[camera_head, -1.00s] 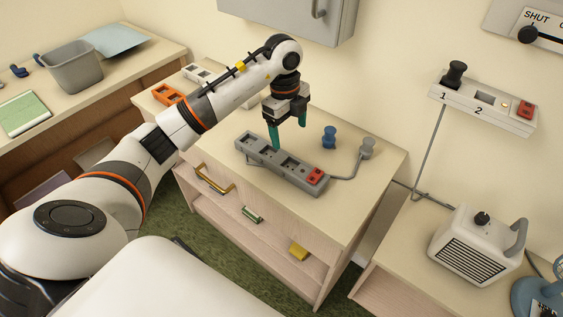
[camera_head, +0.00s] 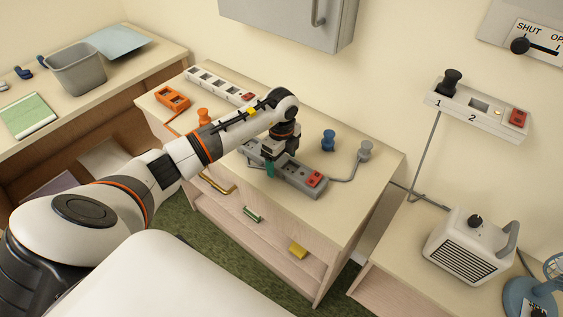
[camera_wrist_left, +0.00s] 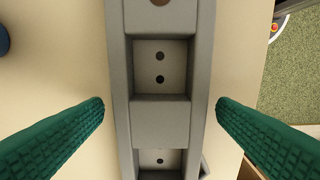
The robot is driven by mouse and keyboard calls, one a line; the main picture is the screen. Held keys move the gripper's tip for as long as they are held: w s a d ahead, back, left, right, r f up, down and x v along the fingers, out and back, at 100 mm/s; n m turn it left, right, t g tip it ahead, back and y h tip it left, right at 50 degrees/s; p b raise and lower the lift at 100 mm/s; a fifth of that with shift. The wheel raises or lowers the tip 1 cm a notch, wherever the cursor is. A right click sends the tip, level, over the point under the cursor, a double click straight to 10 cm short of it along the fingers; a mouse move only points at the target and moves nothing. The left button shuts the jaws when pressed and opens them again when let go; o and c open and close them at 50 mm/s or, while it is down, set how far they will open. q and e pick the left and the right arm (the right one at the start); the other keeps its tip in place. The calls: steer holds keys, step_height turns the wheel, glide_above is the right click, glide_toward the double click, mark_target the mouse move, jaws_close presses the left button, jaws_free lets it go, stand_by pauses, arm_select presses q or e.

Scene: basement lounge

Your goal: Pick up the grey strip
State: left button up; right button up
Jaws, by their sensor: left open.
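The grey strip (camera_head: 299,180) is a long power strip with several sockets and a red switch at its right end. It lies on the light wooden cabinet top, its left part partly hidden by my arm. My left gripper (camera_head: 269,165) is low over the strip's middle-left part in the head view. In the left wrist view the strip (camera_wrist_left: 160,120) runs up and down between the two green fingers of the gripper (camera_wrist_left: 160,106), with a gap on each side. The gripper is open and not touching the strip there. My right gripper is in neither view.
On the same cabinet top (camera_head: 340,205) are a blue plug (camera_head: 328,140), a grey plug (camera_head: 364,150) with a cable, an orange plug (camera_head: 204,116), an orange socket block (camera_head: 173,98) and a white strip (camera_head: 213,83). A white heater (camera_head: 470,245) stands at the right.

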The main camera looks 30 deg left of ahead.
arm_select(q)
steer(key=shift+f, duration=0.35)
steer(key=shift+c, duration=0.5)
steer(key=c, duration=1.2)
steer(key=shift+r, duration=0.1)
steer(key=shift+c, duration=0.3)
